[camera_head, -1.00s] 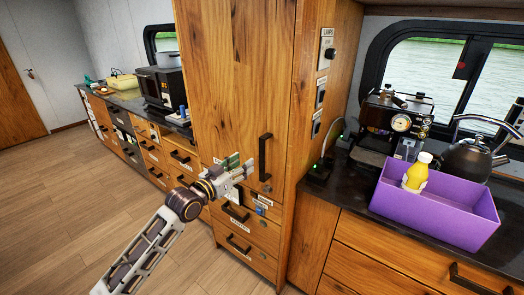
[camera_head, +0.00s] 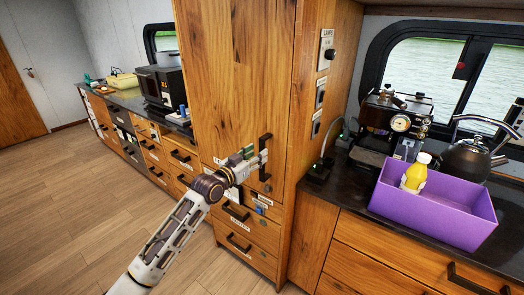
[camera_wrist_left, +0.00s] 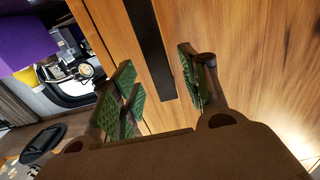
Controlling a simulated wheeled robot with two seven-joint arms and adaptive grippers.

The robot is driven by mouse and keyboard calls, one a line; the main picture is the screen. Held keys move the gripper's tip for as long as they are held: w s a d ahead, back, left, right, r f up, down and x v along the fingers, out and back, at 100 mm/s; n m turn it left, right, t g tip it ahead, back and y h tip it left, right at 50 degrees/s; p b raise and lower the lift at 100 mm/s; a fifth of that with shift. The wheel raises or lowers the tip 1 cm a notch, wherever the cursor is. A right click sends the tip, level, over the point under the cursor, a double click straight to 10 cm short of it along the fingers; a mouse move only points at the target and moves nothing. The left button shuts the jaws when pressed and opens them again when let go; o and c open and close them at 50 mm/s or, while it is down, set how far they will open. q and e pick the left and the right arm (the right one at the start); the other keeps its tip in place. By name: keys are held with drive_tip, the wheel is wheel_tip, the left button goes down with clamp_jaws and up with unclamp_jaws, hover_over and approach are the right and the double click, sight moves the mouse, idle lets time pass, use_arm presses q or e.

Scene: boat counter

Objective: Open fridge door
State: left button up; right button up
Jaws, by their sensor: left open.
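The fridge door (camera_head: 235,80) is a tall wooden panel in the middle of the head view, and it is closed. Its black vertical handle (camera_head: 265,145) is near the door's lower right edge. My left gripper (camera_head: 258,159) is open at the lower half of the handle. In the left wrist view, the black handle (camera_wrist_left: 150,45) appears between the two green-padded fingers of my left gripper (camera_wrist_left: 157,76), with a gap on each side. Whether the fingers reach fully around it, I cannot tell. My right gripper is not in view.
Labelled drawers (camera_head: 240,225) are below the door. At the right, a dark counter (camera_head: 345,190) bears a purple bin (camera_head: 430,211) with a yellow bottle (camera_head: 415,172), a coffee machine (camera_head: 385,125) and a kettle (camera_head: 470,158). The wooden floor (camera_head: 70,200) at the left is clear.

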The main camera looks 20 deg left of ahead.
use_arm(q)
drive_tip(key=shift+x, duration=2)
clamp_jaws()
